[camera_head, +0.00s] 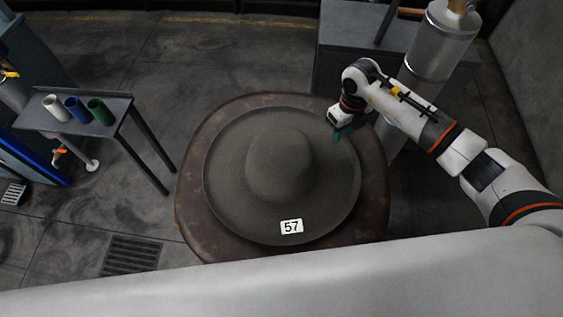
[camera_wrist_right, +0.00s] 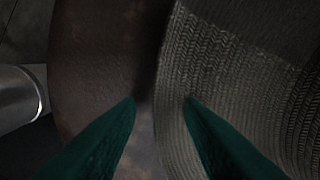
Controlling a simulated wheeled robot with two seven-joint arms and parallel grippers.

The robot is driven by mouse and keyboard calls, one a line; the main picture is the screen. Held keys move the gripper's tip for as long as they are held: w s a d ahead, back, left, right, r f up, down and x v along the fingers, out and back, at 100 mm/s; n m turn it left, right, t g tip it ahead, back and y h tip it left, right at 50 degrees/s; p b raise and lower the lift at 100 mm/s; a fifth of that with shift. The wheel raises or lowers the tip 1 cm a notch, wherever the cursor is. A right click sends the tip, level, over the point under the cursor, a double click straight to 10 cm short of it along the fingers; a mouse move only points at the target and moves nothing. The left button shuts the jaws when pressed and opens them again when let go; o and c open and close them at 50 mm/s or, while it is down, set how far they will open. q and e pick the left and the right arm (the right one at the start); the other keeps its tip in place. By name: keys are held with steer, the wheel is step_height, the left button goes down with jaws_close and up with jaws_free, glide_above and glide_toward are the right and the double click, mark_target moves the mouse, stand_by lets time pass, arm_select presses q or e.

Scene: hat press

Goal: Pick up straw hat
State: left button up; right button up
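A dark grey-brown straw hat (camera_head: 280,163) with a wide brim and a raised crown lies on a round brown table (camera_head: 371,205). A white tag reading 57 (camera_head: 291,226) is on its front brim. My right gripper (camera_head: 341,134) is at the back right edge of the brim. In the right wrist view its two green fingers (camera_wrist_right: 159,102) are apart, with the brim's edge running between them. The woven brim (camera_wrist_right: 235,85) lies to the right and the bare tabletop (camera_wrist_right: 100,60) to the left. Whether the fingers touch the hat cannot be told. My left gripper is out of view.
A small side table (camera_head: 122,103) at the left holds white, blue and green cylinders. A metal cylinder (camera_head: 438,42) stands at the back right, near a grey cabinet (camera_head: 340,55). The floor between the side table and the round table is clear.

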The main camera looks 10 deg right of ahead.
jaws_close()
